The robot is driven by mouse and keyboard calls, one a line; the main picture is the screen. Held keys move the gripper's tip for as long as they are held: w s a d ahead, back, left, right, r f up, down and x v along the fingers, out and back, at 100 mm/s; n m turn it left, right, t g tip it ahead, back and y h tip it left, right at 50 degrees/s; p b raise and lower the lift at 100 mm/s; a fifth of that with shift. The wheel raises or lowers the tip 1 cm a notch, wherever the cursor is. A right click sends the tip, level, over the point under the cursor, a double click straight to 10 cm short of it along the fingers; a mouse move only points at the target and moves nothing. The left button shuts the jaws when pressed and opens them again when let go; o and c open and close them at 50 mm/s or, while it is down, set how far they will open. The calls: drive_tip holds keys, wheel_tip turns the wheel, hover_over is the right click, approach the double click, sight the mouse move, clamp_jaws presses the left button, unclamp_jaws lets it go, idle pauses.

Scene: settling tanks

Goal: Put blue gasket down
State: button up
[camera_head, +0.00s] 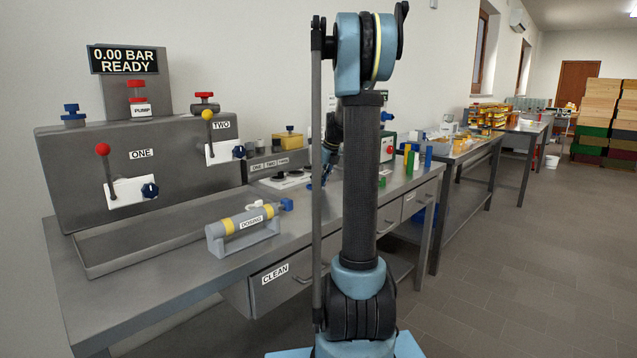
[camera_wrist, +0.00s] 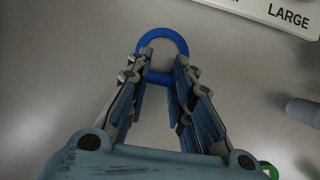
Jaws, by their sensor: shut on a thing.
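The blue gasket (camera_wrist: 163,36) is a ring between the fingertips of my gripper (camera_wrist: 160,72) in the wrist view. My gripper is shut on it, with the far arc of the ring sticking out past the fingertips. Grey bench surface shows through and around the ring; I cannot tell whether the ring touches it. In the head view my arm hides most of the gripper, and I cannot make out the gasket there.
A white plate marked LARGE (camera_wrist: 284,16) lies at the top right in the wrist view. A grey cylinder (camera_wrist: 303,111) is at the right edge and a green ring (camera_wrist: 268,169) at bottom right. In the head view, a dosing cylinder (camera_head: 242,226) stands on the bench (camera_head: 185,270).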

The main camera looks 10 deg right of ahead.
drive_tip(key=o, duration=0.9)
drive_tip(key=shift+c, duration=0.2)
drive_tip(key=v, duration=1.1)
drive_tip(key=shift+r, duration=0.25)
drive_tip(key=shift+o, duration=0.5)
drive_tip(key=v, duration=0.5)
drive_tip(key=shift+s+d+r, duration=0.15)
drive_tip(key=shift+d+r, duration=0.05)
drive_tip(key=shift+r, duration=0.05)
drive_tip(key=shift+s+x, duration=0.15)
drive_tip(key=shift+x, duration=4.05)
drive_tip(key=shift+s+x, duration=0.2)
drive_tip(key=shift+x, duration=4.05)
